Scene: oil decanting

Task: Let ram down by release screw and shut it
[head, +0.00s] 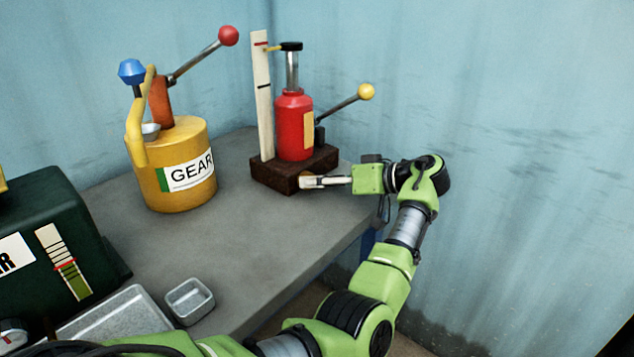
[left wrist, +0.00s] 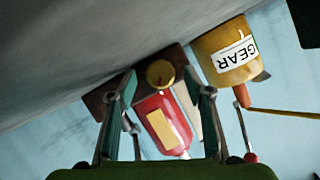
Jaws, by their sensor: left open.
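The red bottle jack (head: 294,130) stands upright on a dark wooden block (head: 276,176). Its chrome ram (head: 292,72) is extended, and a pointer under its black cap (head: 291,46) reaches the upright scale (head: 262,100) near the red mark at the top. A round brass knob, seemingly the release screw (left wrist: 160,73), shows at the jack's foot in the left wrist view; in the head view it is mostly hidden. My left gripper (head: 312,181) is open at the block's right side, its fingers either side of the knob. Contact cannot be told. My right gripper is not in view.
The jack's yellow-balled lever (head: 345,102) sticks out above my left wrist. A yellow GEAR can (head: 180,185) with a red-balled lever (head: 200,55) stands left of the jack. A green container (head: 60,230) and small grey tray (head: 190,300) are nearer. The bench (head: 235,240) between is clear.

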